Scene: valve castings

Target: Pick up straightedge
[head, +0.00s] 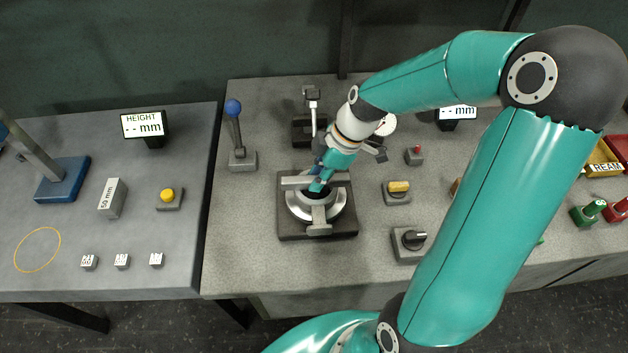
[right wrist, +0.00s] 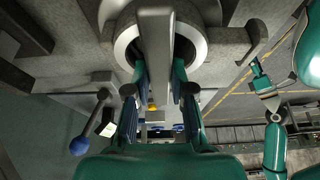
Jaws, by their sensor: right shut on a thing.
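A metal valve casting (head: 335,213) with a round, shiny flange sits on a dark square plate (head: 290,232). My right gripper (head: 318,182) is over its middle, pointing down. In the right wrist view my right gripper (right wrist: 158,90) has a plain grey bar (right wrist: 155,50), which looks like the straightedge, between its fingers. The gripper is shut on it. The bar lies across the casting's opening; whether it touches the casting I cannot tell. Another teal arm of mine shows at the right of the right wrist view, its jaws too small to read.
A lever with a blue knob (head: 233,108) stands to the left, a small stand (head: 311,97) behind. Yellow (head: 398,187) and black (head: 413,238) switches are to the right. The left table holds a 50 mm block (head: 113,198) and small cubes.

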